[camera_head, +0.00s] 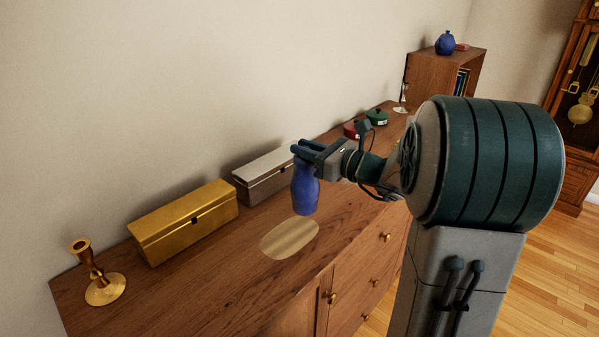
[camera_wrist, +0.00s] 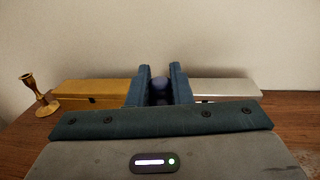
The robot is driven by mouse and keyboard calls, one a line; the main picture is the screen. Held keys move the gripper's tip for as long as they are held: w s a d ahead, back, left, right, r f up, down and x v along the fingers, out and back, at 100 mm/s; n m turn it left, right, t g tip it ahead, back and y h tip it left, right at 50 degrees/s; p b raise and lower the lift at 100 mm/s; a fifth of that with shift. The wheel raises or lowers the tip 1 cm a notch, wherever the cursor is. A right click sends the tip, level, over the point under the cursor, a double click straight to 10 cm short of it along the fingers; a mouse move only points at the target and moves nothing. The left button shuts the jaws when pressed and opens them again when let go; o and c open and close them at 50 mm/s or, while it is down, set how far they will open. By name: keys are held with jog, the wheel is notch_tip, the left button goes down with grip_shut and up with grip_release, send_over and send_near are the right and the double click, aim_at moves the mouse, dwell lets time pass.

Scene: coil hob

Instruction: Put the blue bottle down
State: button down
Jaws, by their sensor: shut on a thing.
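The blue bottle (camera_head: 305,192) hangs upright from my gripper (camera_head: 303,152), which is shut on its upper part. Its base shows over the wooden top of the dresser (camera_head: 215,283), just behind a pale oval patch (camera_head: 290,237); I cannot tell whether it touches the wood. In the wrist view the bottle's top (camera_wrist: 159,83) shows between the two fingers of my gripper (camera_wrist: 159,78); the rest of it is hidden.
A gold box (camera_head: 185,222) and a silver box (camera_head: 263,176) stand along the wall behind the bottle. A brass candlestick (camera_head: 103,285) is at the left end. Red (camera_head: 352,129) and green (camera_head: 376,117) round items sit farther right. The dresser's front left is clear.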

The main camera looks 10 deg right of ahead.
aim_at(299, 170)
jog(key=shift+s+a+f, duration=0.2)
jog(key=shift+a+f, duration=0.3)
jog(key=shift+a, duration=0.35)
jog(key=shift+f, duration=0.3)
jog(key=shift+f+b, duration=0.3)
jog(key=shift+f, duration=1.5)
jog(key=shift+f, duration=0.15)
jog(key=c, duration=1.3)
grip_release()
